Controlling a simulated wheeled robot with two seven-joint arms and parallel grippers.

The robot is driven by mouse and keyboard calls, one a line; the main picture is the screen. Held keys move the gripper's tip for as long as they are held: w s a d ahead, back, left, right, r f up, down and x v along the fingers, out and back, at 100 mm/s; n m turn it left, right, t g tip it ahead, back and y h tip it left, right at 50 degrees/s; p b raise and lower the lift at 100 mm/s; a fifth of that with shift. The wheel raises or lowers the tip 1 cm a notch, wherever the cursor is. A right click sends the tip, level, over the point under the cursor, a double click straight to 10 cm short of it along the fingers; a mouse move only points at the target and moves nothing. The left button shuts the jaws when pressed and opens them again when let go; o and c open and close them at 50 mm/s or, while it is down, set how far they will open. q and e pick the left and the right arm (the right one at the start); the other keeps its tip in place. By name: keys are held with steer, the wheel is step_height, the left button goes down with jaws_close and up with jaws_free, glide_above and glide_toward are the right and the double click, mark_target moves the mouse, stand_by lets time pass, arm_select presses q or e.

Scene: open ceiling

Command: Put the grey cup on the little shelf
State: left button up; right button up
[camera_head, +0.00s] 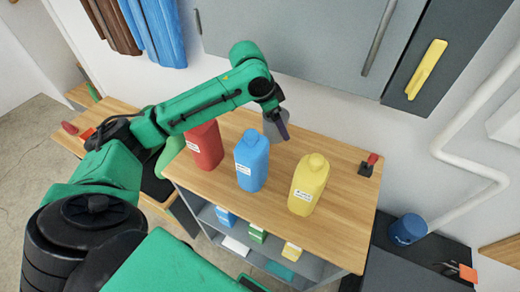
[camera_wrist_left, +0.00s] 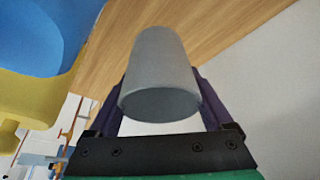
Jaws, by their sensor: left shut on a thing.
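The grey cup (camera_head: 270,128) is held between the fingers of my left gripper (camera_head: 281,122), above or on the back of the wooden top; I cannot tell whether it touches. In the left wrist view the cup (camera_wrist_left: 160,65) sits between the two dark purple fingers of the gripper (camera_wrist_left: 160,95), its wide open end toward the camera. The little shelf seems to be the unit with a wooden top (camera_head: 335,225) and grey shelves below. My right gripper is not in view.
Red (camera_head: 205,146), blue (camera_head: 252,160) and yellow (camera_head: 308,185) bottles stand on the wooden top, close to the gripper. A small red-handled stamp (camera_head: 369,166) stands at its right end. Several small packages lie on the shelves below. A grey cabinet (camera_head: 300,35) hangs behind.

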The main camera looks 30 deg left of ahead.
arm_select(q)
step_height(320, 180, down, 8)
steer(key=shift+s+r, duration=0.1)
steer(key=shift+r, duration=0.05)
steer(key=o, duration=1.1)
